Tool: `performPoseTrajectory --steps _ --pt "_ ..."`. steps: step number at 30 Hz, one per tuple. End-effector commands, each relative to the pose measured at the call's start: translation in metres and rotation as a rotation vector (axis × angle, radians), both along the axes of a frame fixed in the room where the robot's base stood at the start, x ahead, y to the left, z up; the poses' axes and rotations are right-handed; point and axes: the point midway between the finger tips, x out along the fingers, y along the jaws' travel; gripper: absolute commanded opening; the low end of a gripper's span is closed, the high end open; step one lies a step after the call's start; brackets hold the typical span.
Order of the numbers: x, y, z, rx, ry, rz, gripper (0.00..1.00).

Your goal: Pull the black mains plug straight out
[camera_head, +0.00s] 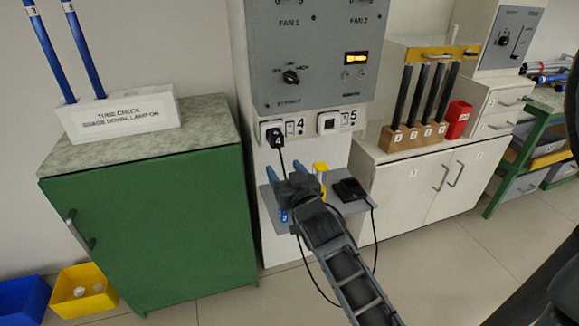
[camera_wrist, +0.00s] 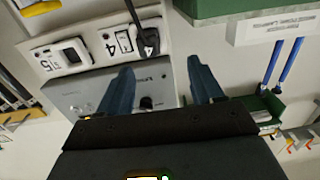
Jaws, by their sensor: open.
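The black mains plug (camera_head: 275,137) sits in the wall socket marked 4, below the grey fan panel. Its black cord hangs down from it. My gripper (camera_head: 287,172) is below the plug, with its blue fingers apart and nothing visible between them. In the wrist view, which shows the panel upside down, the plug (camera_wrist: 149,38) is at the top beside the number 4. The fingers of my gripper (camera_wrist: 160,70) are spread below it in the picture and do not appear to touch it. My gripper hides part of the shelf and cord.
Socket 5 (camera_head: 335,122) is to the right, with no plug in it. A small grey shelf (camera_head: 268,205) below carries a black box (camera_head: 351,190) and a yellow item (camera_head: 320,168). A green cabinet (camera_head: 150,220) stands left; a white cabinet (camera_head: 400,205) stands right.

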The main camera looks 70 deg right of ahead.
Motion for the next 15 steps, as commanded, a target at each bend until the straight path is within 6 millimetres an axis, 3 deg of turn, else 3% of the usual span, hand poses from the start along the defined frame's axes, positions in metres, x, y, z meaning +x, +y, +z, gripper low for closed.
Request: performPoseTrajectory --steps 3,15 --pt "0.000 -0.023 0.005 -0.009 -0.005 -0.032 0.66" --pt "0.018 -0.049 0.007 -0.013 -0.007 -0.039 0.66"
